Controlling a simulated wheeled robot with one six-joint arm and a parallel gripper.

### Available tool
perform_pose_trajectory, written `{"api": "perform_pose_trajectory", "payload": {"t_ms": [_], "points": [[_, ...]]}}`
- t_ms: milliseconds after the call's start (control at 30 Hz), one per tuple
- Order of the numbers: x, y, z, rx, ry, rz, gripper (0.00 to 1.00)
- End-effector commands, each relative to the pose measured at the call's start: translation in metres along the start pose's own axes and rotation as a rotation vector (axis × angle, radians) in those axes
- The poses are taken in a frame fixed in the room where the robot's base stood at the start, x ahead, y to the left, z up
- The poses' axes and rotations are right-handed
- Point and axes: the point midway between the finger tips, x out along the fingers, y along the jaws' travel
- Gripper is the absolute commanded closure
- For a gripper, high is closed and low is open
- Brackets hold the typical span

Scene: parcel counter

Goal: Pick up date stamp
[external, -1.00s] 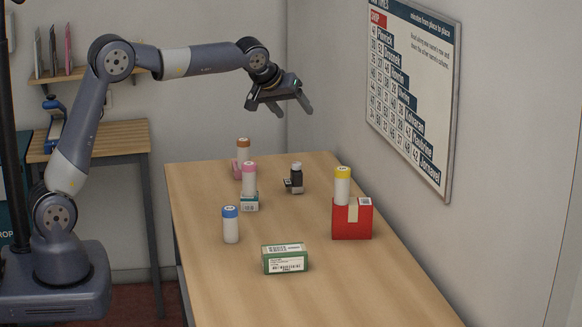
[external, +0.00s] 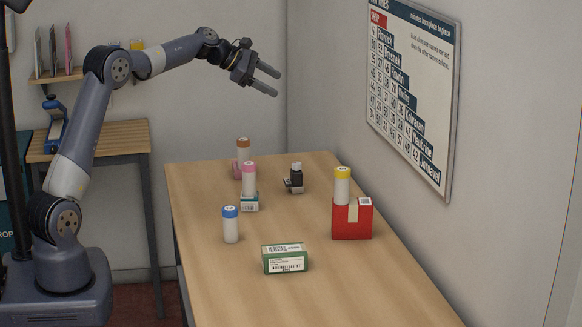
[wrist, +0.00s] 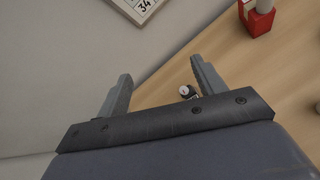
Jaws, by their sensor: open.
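The date stamp appears to be the small black item (external: 296,181) with a pale top, standing toward the back of the wooden counter. In the wrist view it (wrist: 186,91) shows between my fingers, closer to the right one, partly hidden by the gripper body. My gripper (external: 272,83) is open and empty, high above the back of the counter, well above the stamp and apart from it. Its two fingers (wrist: 160,72) are spread wide in the wrist view.
A red box (external: 352,222) with a yellow-capped tube (external: 342,186) stands right of the stamp. A pink-capped tube (external: 249,181) on a small box, a brown-capped tube (external: 243,152), a blue-capped tube (external: 231,226) and a green box (external: 285,259) are nearby. A wall chart (external: 412,95) hangs right.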

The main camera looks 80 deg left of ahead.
Motion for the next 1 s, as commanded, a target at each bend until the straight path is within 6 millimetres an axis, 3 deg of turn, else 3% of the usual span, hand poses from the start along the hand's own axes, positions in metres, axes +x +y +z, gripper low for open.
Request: {"api": "perform_pose_trajectory", "payload": {"t_ms": [233,467,767,867,1000], "points": [[-0.032,0.048,-0.022,-0.441,-0.184,0.057,0.35],[0.021,0.012,-0.089,-0.435,-0.173,0.046,0.35],[0.103,-0.039,-0.204,-0.433,-0.171,0.047,0.35],[0.117,-0.048,-0.225,-0.428,-0.174,0.049,0.35],[0.128,-0.053,-0.238,-0.424,-0.177,0.05,0.35]]}}
